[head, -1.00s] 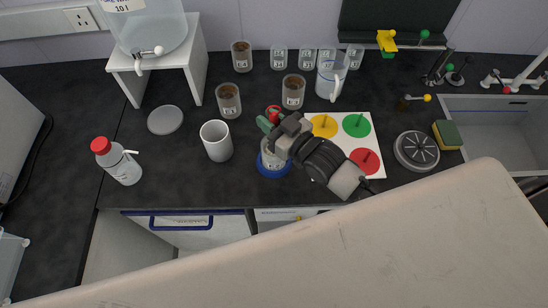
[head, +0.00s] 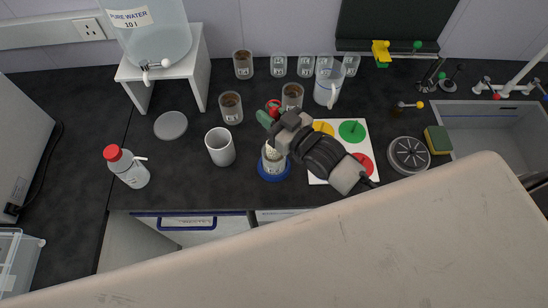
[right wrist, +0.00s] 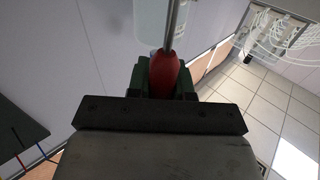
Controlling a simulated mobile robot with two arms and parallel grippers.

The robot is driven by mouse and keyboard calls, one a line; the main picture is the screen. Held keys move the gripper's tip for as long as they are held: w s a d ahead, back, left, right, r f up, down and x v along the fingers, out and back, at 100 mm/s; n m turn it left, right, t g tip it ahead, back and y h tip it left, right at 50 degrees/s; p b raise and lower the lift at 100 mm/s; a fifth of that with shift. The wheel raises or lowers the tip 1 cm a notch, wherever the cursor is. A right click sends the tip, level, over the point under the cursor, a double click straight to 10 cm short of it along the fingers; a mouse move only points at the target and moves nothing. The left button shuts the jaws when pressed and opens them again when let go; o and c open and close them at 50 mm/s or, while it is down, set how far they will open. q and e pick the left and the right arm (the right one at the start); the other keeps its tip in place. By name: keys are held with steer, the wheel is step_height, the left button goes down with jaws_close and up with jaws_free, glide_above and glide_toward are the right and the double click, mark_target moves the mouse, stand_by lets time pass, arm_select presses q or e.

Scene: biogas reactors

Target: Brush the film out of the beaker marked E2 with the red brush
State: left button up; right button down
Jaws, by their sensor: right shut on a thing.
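My right gripper (head: 270,116) is shut on the red brush handle (head: 273,104). In the right wrist view the red brush (right wrist: 165,75) sits between the green fingers, with its metal rod running out of the handle. In the head view the gripper is just above a clear beaker (head: 273,166) standing upright on a round blue mat (head: 274,176). A pale part, perhaps the brush head, shows at the beaker's mouth; I cannot tell how deep it reaches. The beaker's label is too small to read. My left gripper is not in view.
A white mug (head: 220,148) and a capped bottle (head: 127,168) stand to the left. Beakers with brown contents (head: 231,108) stand behind. A board with coloured discs (head: 322,174) lies close right, then a round grey drain (head: 409,154), a sponge (head: 438,139) and a sink.

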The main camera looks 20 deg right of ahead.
mark_target(277, 112)
steer(key=shift+r+p, duration=1.25)
steer(key=shift+r, duration=0.35)
step_height(277, 112, up, 2)
steer(key=shift+r+p, duration=0.2)
steer(key=shift+p, duration=0.6)
